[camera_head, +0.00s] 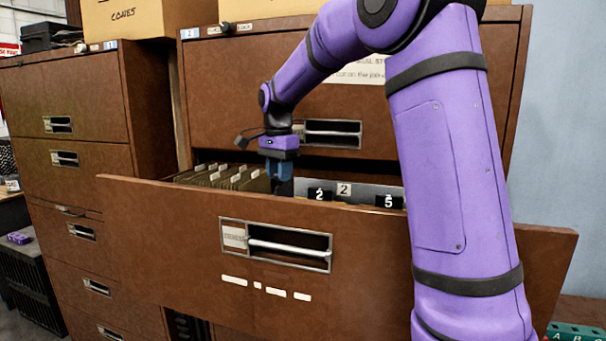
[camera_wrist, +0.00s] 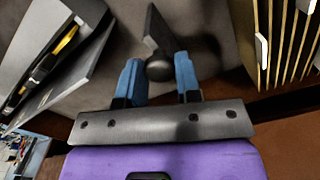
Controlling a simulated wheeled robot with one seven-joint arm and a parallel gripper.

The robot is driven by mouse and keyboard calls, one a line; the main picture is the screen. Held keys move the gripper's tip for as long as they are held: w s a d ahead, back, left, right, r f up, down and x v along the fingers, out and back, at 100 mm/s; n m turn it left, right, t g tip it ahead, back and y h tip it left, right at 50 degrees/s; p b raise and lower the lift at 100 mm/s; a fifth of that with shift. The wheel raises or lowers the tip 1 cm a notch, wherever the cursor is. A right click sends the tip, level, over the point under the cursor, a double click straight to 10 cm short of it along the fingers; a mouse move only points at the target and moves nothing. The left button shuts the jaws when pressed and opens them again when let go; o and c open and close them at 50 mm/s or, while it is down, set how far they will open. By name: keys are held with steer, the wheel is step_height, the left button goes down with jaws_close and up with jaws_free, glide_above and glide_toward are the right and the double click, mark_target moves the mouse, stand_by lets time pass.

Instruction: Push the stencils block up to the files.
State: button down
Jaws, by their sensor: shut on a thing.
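The open drawer (camera_head: 160,212) holds the files, the block and the stencils. The files (camera_head: 225,178) stand upright as a tabbed row at the left in the head view; they are at the right in the wrist view (camera_wrist: 285,45). My gripper (camera_head: 279,173) reaches down into the drawer, with its blue fingers on either side of the block's round dark knob (camera_wrist: 159,69). The block's dark plate (camera_wrist: 158,28) stands beyond the knob in the wrist view. A gap of bare drawer floor shows between the plate and the files. In the head view the block is mostly hidden.
Numbered stencils (camera_head: 344,189) stand on the other side of the block, right in the head view. Grey sheets (camera_wrist: 75,75) lean at the left in the wrist view. The drawer's tall front and the cabinet face (camera_head: 230,95) bound the space around my arm.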

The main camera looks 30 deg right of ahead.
steer(key=w+a, duration=0.4)
steer(key=w, duration=0.1)
steer(key=shift+w, duration=0.25)
steer(key=shift+a+r, duration=0.15)
steer(key=c, duration=1.1)
jaws_free()
steer(key=shift+w+a, duration=0.1)
step_height(320, 180, up, 11)
steer(key=shift+f, duration=0.2)
